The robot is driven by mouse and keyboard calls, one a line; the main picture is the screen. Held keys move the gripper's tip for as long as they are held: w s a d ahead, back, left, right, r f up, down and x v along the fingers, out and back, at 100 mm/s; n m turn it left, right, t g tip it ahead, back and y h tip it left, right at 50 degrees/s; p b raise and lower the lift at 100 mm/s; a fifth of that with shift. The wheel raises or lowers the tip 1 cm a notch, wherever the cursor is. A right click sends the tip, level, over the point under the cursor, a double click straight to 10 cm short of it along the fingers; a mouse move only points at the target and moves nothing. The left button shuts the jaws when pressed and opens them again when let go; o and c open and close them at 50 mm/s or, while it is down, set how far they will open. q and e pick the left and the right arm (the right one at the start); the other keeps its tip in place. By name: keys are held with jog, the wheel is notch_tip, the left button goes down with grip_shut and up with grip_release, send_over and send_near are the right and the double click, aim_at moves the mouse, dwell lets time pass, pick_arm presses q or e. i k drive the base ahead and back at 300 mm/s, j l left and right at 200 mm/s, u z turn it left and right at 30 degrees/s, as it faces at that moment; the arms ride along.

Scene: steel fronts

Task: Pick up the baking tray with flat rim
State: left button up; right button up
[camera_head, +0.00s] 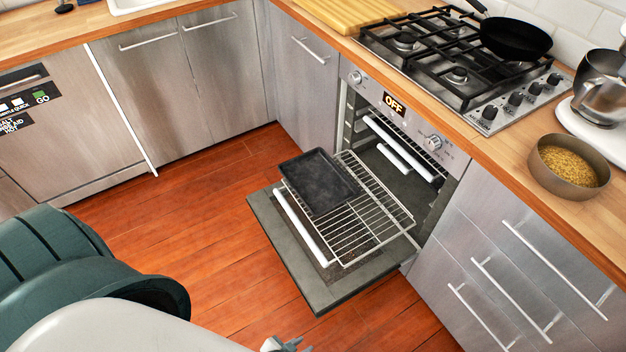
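The dark baking tray (320,182) is rectangular with a low rim. It lies on the left part of the pulled-out wire oven rack (377,220), above the lowered oven door (345,290). My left gripper (284,344) shows only as a small grey piece at the bottom edge, well short of the tray and apart from it. Most of it is cut off or hidden behind my arm, so its opening cannot be made out. My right gripper is not in view.
The open oven (395,160) is under the counter with the gas hob (455,65). A black pan (515,37) sits on the hob. A bowl of yellow food (569,167) stands on the right counter. Wooden floor (190,220) left of the oven door is clear.

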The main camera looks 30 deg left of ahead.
aim_at(322, 186)
jog(key=j+z, duration=0.15)
jog(key=j, duration=0.4)
jog(key=k+j+z, duration=0.2)
jog(key=j, duration=0.3)
jog(key=j+z, duration=0.15)
jog(key=j, duration=0.4)
jog(key=k+j+z, duration=0.2)
jog(key=j, duration=0.35)
jog(key=j+z, duration=0.4)
jog(key=j, duration=0.65)
jog(key=k+j+z, duration=0.1)
jog(key=j+z, duration=0.35)
jog(key=j, duration=0.65)
jog(key=i+j+z, duration=0.1)
jog(key=j+z, duration=0.2)
jog(key=j, duration=0.65)
jog(key=j+z, duration=0.3)
jog(key=j, duration=0.65)
